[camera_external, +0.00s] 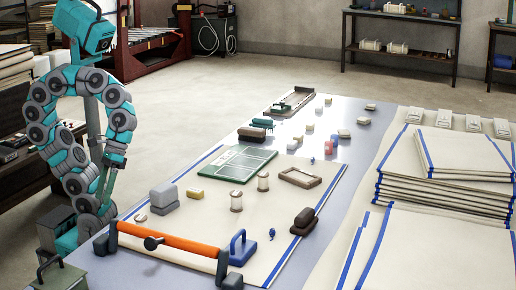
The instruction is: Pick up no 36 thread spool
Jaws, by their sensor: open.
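Two pale thread spools with brown ends stand upright on the cream cloth: a front spool (236,201) and a back spool (263,181). No number is readable on either, so I cannot tell which is no 36. A small red and blue item (330,145) farther back may also be a spool. My gripper (106,190) hangs low at the end of my curled arm, left of the table's near left edge. It is open, small in view, and apart from the spools, with nothing seen in it.
An orange-barred tool (170,241) and blue-handled weight (238,248) lie at the front. Stacked cloth panels (440,245) cover the right.

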